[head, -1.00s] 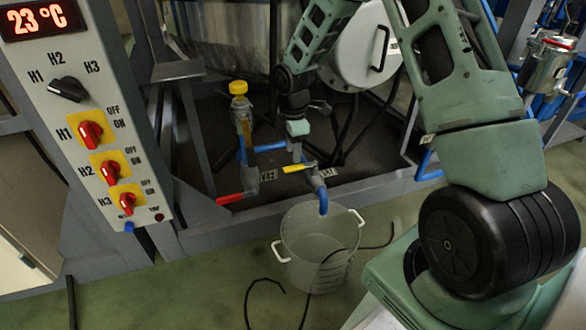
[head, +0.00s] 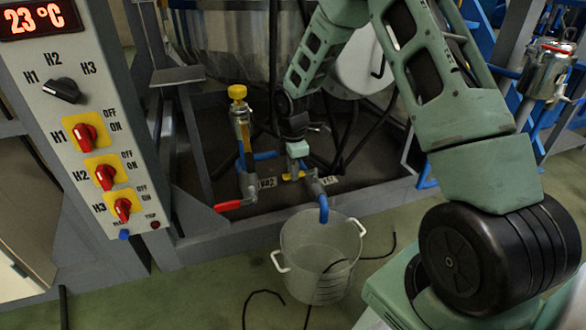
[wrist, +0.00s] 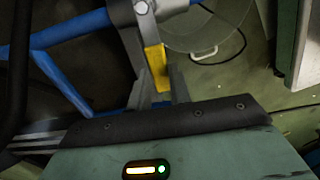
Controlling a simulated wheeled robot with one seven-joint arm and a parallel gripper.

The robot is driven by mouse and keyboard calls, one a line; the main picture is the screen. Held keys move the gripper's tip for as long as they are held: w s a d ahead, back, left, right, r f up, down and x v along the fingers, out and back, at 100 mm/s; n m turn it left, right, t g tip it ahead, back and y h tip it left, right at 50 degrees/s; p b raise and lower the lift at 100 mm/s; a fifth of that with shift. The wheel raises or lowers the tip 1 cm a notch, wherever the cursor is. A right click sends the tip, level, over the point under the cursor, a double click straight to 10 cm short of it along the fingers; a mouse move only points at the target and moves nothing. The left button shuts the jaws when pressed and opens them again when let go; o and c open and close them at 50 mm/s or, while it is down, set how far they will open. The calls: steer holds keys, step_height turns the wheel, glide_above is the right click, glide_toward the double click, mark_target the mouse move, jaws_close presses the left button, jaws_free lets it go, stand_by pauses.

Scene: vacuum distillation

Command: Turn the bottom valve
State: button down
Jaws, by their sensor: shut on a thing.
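The bottom valve has a yellow lever handle (head: 291,177), largely hidden by my gripper in the head view. In the wrist view the yellow handle (wrist: 156,66) lies between my two grey fingers. My gripper (head: 297,168) points down at the valve from above and is shut on the handle; its fingertips (wrist: 161,92) show in the wrist view. The blue outlet spout (head: 323,207) curves down to the right of the handle, above a translucent bucket (head: 312,272) with white handles.
A second valve with a red handle (head: 233,205) is close on the left, below a yellow-capped fitting (head: 238,92). A control panel (head: 70,130) with red switches stands at far left. A grey frame beam (head: 220,228) runs below the valves. Black cables lie on the green floor.

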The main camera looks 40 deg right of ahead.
steer(key=shift+r+p, duration=0.1)
steer(key=shift+p, duration=0.2)
steer(key=shift+w+d+r+m+p, duration=0.2)
steer(key=shift+w+m+p, duration=0.25)
steer(key=shift+m+p, duration=0.55)
steer(key=shift+w+d+f+m+p, duration=0.1)
steer(key=shift+w+d+m+p, duration=0.55)
steer(key=shift+d+m+p, duration=1.1)
steer(key=shift+w+d+f+m+p, duration=0.1)
steer(key=shift+w+d+m+p, duration=0.65)
steer(key=shift+m+p, duration=2.05)
steer(key=shift+w+d+f+m+p, duration=0.1)
steer(key=shift+w+d+m+p, duration=0.5)
steer(key=shift+d+m+p, duration=1.55)
steer(key=shift+a+m+b, duration=0.55)
steer(key=shift+a+m, duration=0.15)
steer(key=shift+a, duration=0.15)
steer(key=c, duration=1.3)
jaws_free()
